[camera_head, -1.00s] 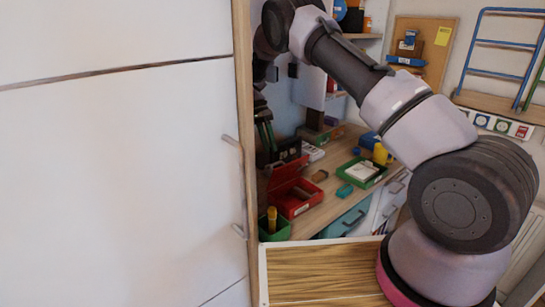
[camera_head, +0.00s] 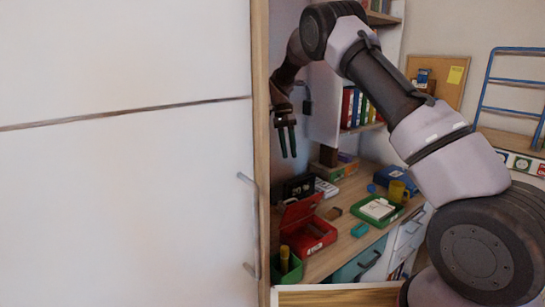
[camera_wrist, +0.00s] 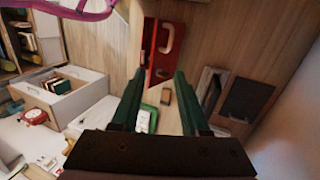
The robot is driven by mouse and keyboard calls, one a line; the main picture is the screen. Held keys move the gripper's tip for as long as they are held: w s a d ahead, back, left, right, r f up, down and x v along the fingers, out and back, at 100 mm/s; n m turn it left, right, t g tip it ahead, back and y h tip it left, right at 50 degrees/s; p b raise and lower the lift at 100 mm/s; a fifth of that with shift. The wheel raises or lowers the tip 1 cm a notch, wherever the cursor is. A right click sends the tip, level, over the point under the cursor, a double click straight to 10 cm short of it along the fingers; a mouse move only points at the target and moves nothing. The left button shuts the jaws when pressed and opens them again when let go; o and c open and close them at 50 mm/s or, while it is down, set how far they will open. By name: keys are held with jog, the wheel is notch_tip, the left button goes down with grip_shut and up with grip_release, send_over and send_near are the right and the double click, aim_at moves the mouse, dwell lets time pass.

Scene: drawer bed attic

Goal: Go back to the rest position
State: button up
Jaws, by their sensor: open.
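My gripper (camera_head: 287,140) hangs in the air above the back left of the desk (camera_head: 345,225), beside the edge of the large white panel. Its two green fingers point down, apart, with nothing between them. In the wrist view my open gripper (camera_wrist: 160,76) faces down over the desk, and a red box (camera_wrist: 165,50) shows beyond the fingertips. That red box (camera_head: 306,238) stands on the desk below my gripper in the head view. No held object is visible.
The white panel with handles (camera_head: 120,190) fills the left. A green tray (camera_head: 378,211), a yellow mug (camera_head: 398,191) and a green bin with a yellow item (camera_head: 285,266) stand on the desk. Shelved books (camera_head: 358,108) are behind my arm. The wrist view shows an open white drawer (camera_wrist: 62,95).

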jog(key=s+d+r+n+t+y, duration=0.1)
jog(key=s+d+r+t+y, duration=0.1)
jog(key=s+d+r, duration=0.65)
jog(key=s+d+r+n+t+y, duration=0.1)
jog(key=s+d+r+n+t, duration=0.2)
jog(key=r, duration=1)
jog(key=s+d+r+n+t, duration=0.1)
jog(key=s+d+t, duration=0.1)
jog(key=s, duration=0.9)
jog(key=s+d+r+n+t, duration=0.1)
jog(key=s+d+t, duration=0.2)
jog(key=s, duration=0.9)
jog(key=shift+s+d+t+y, duration=0.15)
jog(key=shift+d+t+y, duration=0.2)
jog(key=shift+d, duration=0.45)
